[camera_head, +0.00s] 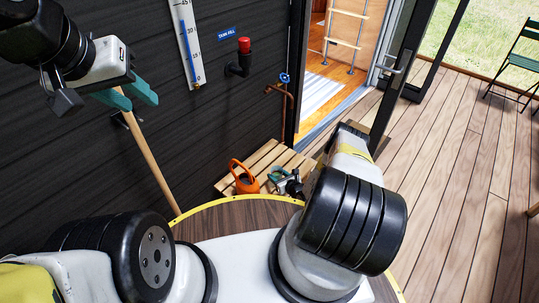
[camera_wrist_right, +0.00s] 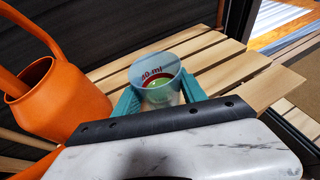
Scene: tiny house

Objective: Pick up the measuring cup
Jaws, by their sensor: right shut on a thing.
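The measuring cup (camera_wrist_right: 157,76) is small and clear, with a red "ml" marking and a green patch inside. In the right wrist view it is upright between the two teal fingers of my right gripper (camera_wrist_right: 161,97), which is shut on it. I cannot tell whether its base touches the slats below. In the head view my right gripper (camera_head: 281,177) is low over the pallet, partly hidden by my arm, and the cup is too small to make out.
The cup is over a slatted wooden pallet (camera_head: 263,157). An orange watering can (camera_head: 243,178) stands close to the left of my right gripper. A wooden pole (camera_head: 150,163) leans at the wall.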

